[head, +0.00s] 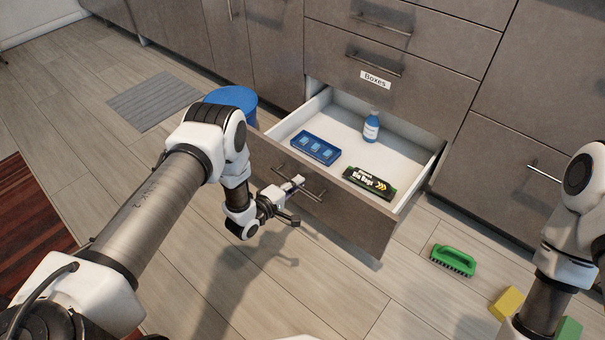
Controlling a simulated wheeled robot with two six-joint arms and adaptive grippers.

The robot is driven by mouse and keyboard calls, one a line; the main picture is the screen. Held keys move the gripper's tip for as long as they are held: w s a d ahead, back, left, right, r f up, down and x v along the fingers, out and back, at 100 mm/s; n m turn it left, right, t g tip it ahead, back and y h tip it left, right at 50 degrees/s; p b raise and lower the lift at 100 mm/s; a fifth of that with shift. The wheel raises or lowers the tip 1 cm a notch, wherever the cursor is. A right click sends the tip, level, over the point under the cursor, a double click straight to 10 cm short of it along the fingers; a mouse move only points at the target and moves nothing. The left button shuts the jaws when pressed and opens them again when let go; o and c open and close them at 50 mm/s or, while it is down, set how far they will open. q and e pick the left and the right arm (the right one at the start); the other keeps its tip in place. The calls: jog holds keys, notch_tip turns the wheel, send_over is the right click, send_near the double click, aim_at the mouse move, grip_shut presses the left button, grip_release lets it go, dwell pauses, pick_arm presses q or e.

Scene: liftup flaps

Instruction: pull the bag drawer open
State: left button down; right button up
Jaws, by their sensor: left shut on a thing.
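The bag drawer (345,219) is the lowest drawer and stands well out from the cabinet. Inside it lie a black, green-edged box of bin bags (369,182), a blue tray-like pack (315,149) and a blue bottle (371,127) standing upright. My left gripper (296,184) is at the drawer's front and shut on its bar handle (312,192). My right arm shows at the right edge, but its gripper is out of view.
A closed drawer labelled "Boxes" (376,79) is above. A blue bin (232,97) stands left of the open drawer. A green brush (453,260) and a yellow sponge (507,303) lie on the floor at the right. A grey mat (154,101) lies at the back left.

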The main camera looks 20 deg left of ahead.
pick_arm(q)
jog(key=f+p+v, duration=0.1)
jog(key=p+v, duration=0.1)
jog(key=v, duration=0.4)
jog(key=shift+s+f, duration=0.1)
jog(key=c, duration=1.2)
grip_release()
jog(key=v, duration=1.2)
